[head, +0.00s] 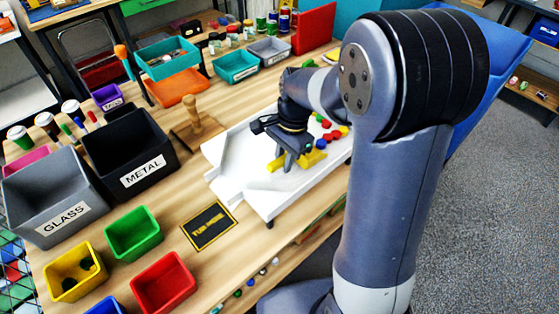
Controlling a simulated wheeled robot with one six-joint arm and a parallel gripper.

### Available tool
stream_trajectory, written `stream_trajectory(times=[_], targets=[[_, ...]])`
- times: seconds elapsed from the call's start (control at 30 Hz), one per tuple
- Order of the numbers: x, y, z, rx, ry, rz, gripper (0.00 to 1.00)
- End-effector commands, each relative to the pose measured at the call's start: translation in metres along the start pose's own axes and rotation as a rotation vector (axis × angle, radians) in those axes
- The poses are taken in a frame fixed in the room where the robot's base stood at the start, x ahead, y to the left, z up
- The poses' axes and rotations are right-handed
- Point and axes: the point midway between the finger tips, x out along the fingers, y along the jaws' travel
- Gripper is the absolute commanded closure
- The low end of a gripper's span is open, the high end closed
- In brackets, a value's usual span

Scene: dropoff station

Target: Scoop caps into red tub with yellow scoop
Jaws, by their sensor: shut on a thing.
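My gripper (292,166) is low over the white tray (236,160) and shut on the yellow scoop (312,158). Yellow parts of the scoop show on both sides of the fingers; its middle is hidden behind them. I cannot tell whether any caps are in the scoop. The red tub (165,284) stands at the front left of the bench, well apart from my gripper, and no caps show in it.
A green tub (133,233) and a yellow tub (75,271) with dark items stand near the red tub. Black METAL (128,152) and grey GLASS (55,196) bins stand behind. A black-and-yellow mat (209,226) lies before the tray. My arm hides the tray's right end.

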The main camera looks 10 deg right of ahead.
Motion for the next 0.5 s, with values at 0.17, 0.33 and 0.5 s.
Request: stream_trajectory(times=[0.17,0.33,0.5], targets=[[-0.002,0.0,-0.009,0.003,0.0,0.0,1.0],[-0.004,0.0,-0.018,0.002,0.0,0.0,1.0],[-0.005,0.0,-0.026,0.002,0.0,-0.001,1.0]])
